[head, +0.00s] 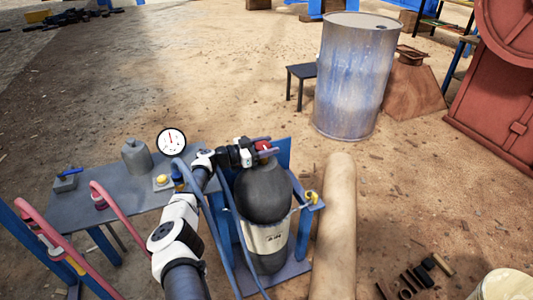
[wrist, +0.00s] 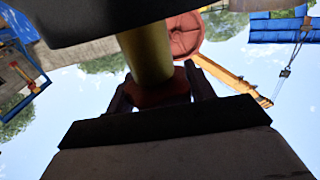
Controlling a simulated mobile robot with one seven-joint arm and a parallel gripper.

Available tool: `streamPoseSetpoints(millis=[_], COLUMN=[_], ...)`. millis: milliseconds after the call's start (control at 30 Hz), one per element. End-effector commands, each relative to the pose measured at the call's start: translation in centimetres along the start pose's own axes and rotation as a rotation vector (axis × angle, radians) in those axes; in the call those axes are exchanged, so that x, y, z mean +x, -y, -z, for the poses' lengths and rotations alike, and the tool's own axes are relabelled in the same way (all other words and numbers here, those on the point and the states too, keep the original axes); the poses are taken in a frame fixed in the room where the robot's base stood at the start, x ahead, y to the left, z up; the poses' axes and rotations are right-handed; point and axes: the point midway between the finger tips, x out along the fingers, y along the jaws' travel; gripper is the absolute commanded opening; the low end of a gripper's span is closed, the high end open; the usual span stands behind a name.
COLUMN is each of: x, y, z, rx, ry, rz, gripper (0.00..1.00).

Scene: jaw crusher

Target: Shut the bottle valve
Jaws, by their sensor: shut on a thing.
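The dark grey gas bottle (head: 263,192) with a pale label band stands upright in a blue stand. Its red valve handwheel (head: 264,147) is at the top, partly hidden by my gripper (head: 258,151). In the wrist view, which looks upside down, the brass-coloured valve stem (wrist: 147,55) runs to the dark red handwheel (wrist: 160,95). My gripper's fingers (wrist: 163,94) are on both sides of the handwheel, shut on it. How far the valve is turned cannot be told.
A grey bench (head: 110,203) with a round dial gauge (head: 171,142) stands left of the bottle. Blue hoses (head: 222,235) hang close to my arm. A tan pipe (head: 334,230) lies right of the stand.

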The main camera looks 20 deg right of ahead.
Motion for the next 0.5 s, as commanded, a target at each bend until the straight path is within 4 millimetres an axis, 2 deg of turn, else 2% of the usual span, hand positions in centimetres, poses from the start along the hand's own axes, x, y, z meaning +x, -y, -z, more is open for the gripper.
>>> streamPoseSetpoints(millis=[500], x=[0.16], y=[-0.06], z=[0.16], rx=[0.001], ry=[-0.002], rz=[-0.023], gripper=[0.31])
